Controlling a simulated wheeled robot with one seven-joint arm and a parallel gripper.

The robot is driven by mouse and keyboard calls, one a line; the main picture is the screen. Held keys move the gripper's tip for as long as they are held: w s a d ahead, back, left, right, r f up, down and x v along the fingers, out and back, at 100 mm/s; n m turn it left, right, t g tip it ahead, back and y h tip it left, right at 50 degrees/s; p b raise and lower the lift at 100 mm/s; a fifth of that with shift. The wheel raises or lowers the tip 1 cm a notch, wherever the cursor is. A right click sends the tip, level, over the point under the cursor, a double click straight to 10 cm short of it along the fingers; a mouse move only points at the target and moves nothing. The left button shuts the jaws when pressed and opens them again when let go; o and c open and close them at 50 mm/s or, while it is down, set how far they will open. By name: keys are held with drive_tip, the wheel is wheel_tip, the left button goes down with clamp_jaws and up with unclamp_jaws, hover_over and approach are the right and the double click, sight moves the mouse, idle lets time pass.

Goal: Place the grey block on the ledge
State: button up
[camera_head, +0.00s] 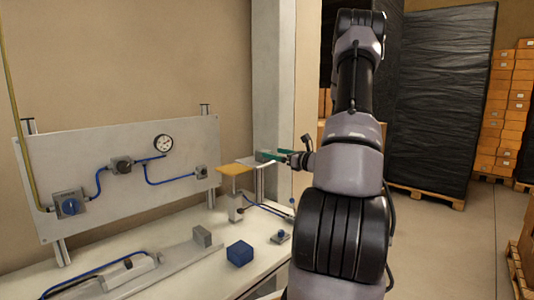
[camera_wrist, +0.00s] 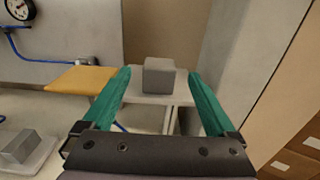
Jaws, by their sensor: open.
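A grey block (camera_wrist: 159,75) stands upright on a pale raised shelf (camera_wrist: 146,99) in the wrist view. My gripper (camera_wrist: 161,76) has two green fingers spread apart, one on each side of this block, with a visible gap to it. In the head view my gripper (camera_head: 270,155) is at the pale shelf (camera_head: 246,161), beside the grey column, and mostly hides the block. A second grey block (camera_head: 202,236) sits on a long grey rail on the bench; it also shows at the wrist view's lower left (camera_wrist: 20,146). I cannot tell which surface is the ledge.
A yellow-orange plate (camera_head: 236,169) on a post stands just left of the pale shelf. A blue block (camera_head: 240,253) and a small blue-knobbed part (camera_head: 281,237) lie on the white bench (camera_head: 215,276). A panel (camera_head: 110,210) with gauge and blue hoses stands behind.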

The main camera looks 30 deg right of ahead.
drive_tip(key=v, duration=0.5)
drive_tip(key=s+a+r+n+g+y, duration=0.1)
drive_tip(key=s+a+r+n+g, duration=0.3)
drive_tip(key=a, duration=0.4)
drive_tip(key=s+a+r+n+g+y, duration=0.2)
drive_tip(key=s+a+n+g, duration=0.2)
drive_tip(key=a+n, duration=0.35)
drive_tip(key=s+a+r+n+g+y, duration=0.1)
drive_tip(key=s+a+r+n+g, duration=0.3)
drive_tip(key=a, duration=0.5)
drive_tip(key=s+r+n+t+h, duration=0.2)
drive_tip(key=s+r+n+h, duration=0.4)
drive_tip(key=s+n, duration=0.6)
drive_tip(key=shift+d+r+h, duration=0.3)
drive_tip(key=shift+d+h, duration=0.05)
drive_tip(key=shift+h, duration=0.75)
